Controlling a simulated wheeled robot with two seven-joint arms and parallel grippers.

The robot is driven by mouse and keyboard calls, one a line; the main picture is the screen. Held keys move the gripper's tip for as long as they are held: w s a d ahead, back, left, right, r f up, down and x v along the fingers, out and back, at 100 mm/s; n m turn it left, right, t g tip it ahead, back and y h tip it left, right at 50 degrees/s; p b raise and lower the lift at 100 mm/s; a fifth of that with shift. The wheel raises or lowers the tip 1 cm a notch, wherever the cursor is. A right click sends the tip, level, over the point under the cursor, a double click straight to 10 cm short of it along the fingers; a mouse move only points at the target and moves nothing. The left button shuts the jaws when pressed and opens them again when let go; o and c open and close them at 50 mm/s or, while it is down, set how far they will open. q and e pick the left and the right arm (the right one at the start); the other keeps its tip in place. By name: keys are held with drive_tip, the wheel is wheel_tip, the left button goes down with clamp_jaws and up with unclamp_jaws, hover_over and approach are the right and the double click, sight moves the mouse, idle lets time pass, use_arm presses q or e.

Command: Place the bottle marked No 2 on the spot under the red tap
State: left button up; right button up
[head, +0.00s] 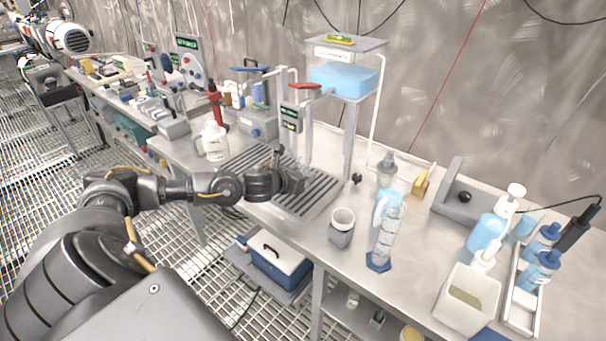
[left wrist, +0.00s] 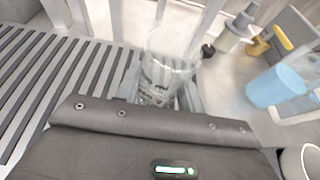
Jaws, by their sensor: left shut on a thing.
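My left gripper (head: 294,180) reaches over the slotted drain tray (head: 318,205) from the left and is shut. In the left wrist view a clear bottle (left wrist: 168,55) with dark print stands between its fingers; the print is too blurred to read. In the head view my gripper mostly hides this bottle. The red tap (head: 304,87) rises behind the tray, above and beyond my gripper. The spot under it cannot be made out clearly. The slats also show in the left wrist view (left wrist: 50,75). My right gripper is not in view.
A blue-handled tap (head: 250,68) stands left of the red one. A white jug (head: 213,142) stands at the tray's left end. A grey cup (head: 342,228) and a measuring cylinder (head: 384,238) stand to its right. A stand holds a blue tank (head: 344,80) above.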

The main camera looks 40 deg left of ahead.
use_arm(q)
drive_tip(key=shift+r, duration=0.1)
drive_tip(key=shift+f, duration=0.2)
drive_tip(key=o, duration=1.1)
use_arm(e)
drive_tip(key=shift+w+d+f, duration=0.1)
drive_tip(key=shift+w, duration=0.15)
use_arm(q)
drive_tip(key=shift+r, duration=0.2)
drive_tip(key=shift+s, duration=0.15)
drive_tip(key=b+v, duration=0.2)
drive_tip(key=v, duration=0.8)
drive_tip(key=shift+s+d+r+b, duration=0.1)
drive_tip(key=shift+s+r+b, duration=0.05)
drive_tip(key=shift+s+b, duration=0.2)
drive_tip(key=shift+s+r, duration=0.25)
drive_tip(key=shift+s, duration=0.2)
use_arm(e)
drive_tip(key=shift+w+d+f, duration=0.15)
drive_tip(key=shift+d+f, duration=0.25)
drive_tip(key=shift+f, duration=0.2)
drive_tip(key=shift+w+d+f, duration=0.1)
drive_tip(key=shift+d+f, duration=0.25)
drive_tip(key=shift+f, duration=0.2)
